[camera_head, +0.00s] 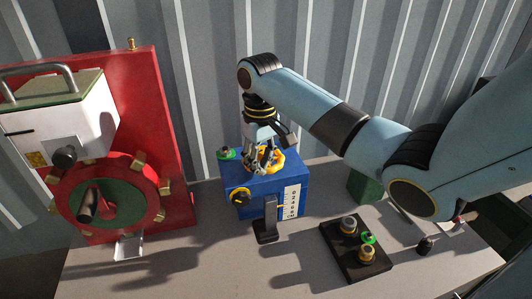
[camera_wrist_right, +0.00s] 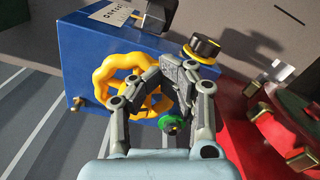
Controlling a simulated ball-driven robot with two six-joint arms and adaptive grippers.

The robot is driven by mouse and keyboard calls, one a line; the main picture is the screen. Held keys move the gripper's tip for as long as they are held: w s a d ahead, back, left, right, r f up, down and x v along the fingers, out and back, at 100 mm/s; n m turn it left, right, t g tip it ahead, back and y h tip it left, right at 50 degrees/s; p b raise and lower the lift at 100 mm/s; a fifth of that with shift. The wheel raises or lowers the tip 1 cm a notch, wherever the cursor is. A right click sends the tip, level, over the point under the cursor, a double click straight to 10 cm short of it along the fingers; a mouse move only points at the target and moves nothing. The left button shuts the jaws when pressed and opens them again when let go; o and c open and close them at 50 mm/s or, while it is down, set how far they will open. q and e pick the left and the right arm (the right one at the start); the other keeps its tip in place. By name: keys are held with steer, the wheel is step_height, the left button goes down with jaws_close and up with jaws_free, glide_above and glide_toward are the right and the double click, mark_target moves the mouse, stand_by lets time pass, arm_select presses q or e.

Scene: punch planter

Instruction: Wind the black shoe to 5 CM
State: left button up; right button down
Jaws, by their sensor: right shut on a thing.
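A blue box (camera_head: 262,188) stands on the bench with a yellow handwheel (camera_head: 277,160) on its top. The black shoe (camera_head: 266,231) sits low at the box's front, left of a white lettered scale plate (camera_head: 292,201); its reading is too small to tell. In the right wrist view the handwheel (camera_wrist_right: 106,72), the shoe (camera_wrist_right: 158,14) and the plate (camera_wrist_right: 112,14) also show. My right gripper (camera_head: 262,160) comes down from above and is shut on the handwheel's rim; its fingers (camera_wrist_right: 160,88) hide part of the wheel. My left gripper is not in view.
A black-and-yellow knob (camera_head: 240,197) sticks out of the box's front. A green-ringed fitting (camera_head: 227,153) is at its back left. A red machine with a wheel (camera_head: 112,200) stands left. A dark tray (camera_head: 340,262) with fittings and a green block (camera_head: 361,187) are right.

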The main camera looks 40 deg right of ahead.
steer(key=shift+s+d+f, duration=0.2)
steer(key=shift+s+d, duration=0.3)
steer(key=shift+d, duration=0.05)
